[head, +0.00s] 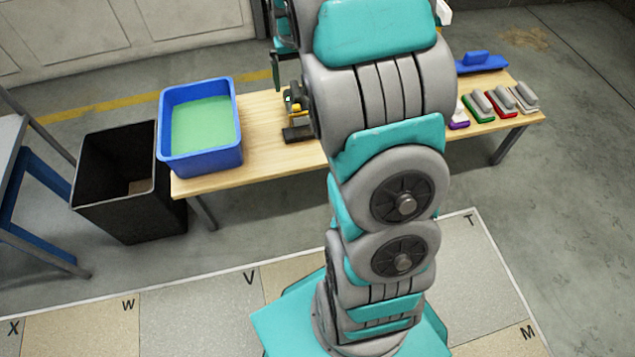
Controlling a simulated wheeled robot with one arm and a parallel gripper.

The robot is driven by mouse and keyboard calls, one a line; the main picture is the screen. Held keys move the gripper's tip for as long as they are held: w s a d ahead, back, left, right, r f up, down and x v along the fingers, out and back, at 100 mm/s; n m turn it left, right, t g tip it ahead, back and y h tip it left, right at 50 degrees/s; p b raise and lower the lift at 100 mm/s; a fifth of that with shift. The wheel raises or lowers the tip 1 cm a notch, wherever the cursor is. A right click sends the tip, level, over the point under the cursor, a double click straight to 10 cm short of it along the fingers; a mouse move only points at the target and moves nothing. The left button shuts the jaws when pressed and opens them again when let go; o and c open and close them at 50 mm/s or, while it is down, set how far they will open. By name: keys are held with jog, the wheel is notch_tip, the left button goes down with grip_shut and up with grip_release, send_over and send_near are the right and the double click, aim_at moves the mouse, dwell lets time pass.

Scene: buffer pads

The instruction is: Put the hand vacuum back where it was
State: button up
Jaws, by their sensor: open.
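A black and yellow device (295,104) with a small green light, which looks like the hand vacuum, is on the wooden table (262,150), just left of my arm. My arm hides its right side. A flat dark block (298,134) lies in front of it, also partly hidden. Part of my gripper (278,68) shows above and left of the device, behind my arm. A dark finger hangs down there, and nothing is seen held. The rest of the gripper is hidden, and I cannot tell its height over the table.
A blue tub (235,157) with green contents stands on the table's left end. A black bin (108,190) is on the floor beside it. Several pads with grey handles (482,104) and a blue item (482,64) are on the right end. Lettered floor tiles lie in front.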

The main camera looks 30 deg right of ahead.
jog(key=s+a+r+n+g, duration=0.1)
jog(key=s+a, duration=0.4)
jog(key=s, duration=0.7)
jog(key=s+a+r+n+g, duration=0.1)
jog(key=s+a, duration=0.3)
jog(key=s, duration=0.8)
jog(key=s+a+r+n+g, duration=0.1)
jog(key=s+a+r, duration=0.2)
jog(key=s, duration=0.9)
jog(key=a, duration=0.2)
jog(key=shift+a+r, duration=0.3)
jog(key=shift+r, duration=0.05)
jog(key=shift+w+d, duration=0.1)
